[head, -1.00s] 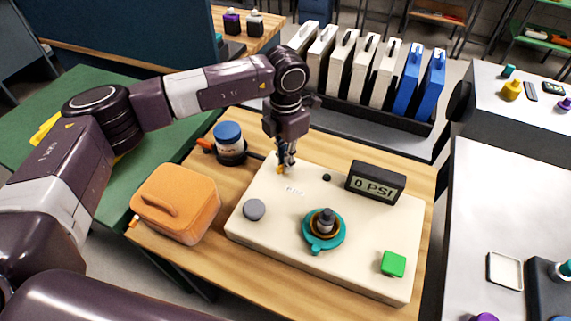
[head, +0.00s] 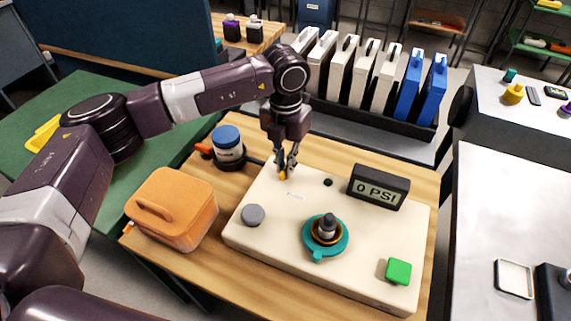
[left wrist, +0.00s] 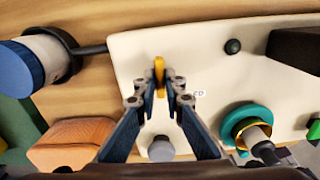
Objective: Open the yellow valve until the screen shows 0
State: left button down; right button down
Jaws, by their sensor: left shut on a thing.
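The yellow valve (head: 284,175) stands near the back left of the cream panel (head: 265,258). In the left wrist view the valve handle (left wrist: 159,72) lies between my left fingertips. My left gripper (head: 287,166) points down and is shut on the handle, hiding part of it in the head view. The screen (head: 378,187), a black box at the panel's back right, reads "0 PSI". My right gripper is not in view.
The panel also bears a grey knob (head: 252,215), a teal-ringed fitting (head: 325,236) and a green button (head: 398,271). A blue-capped canister (head: 228,143) and an orange case (head: 171,208) stand left of it. White and blue cases are racked behind.

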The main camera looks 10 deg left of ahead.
pick_arm(q)
jog(key=shift+w+r, duration=0.1)
jog(key=c, duration=2)
grip_release()
notch_tip(320, 180, up, 12)
jog(key=shift+f, duration=0.1)
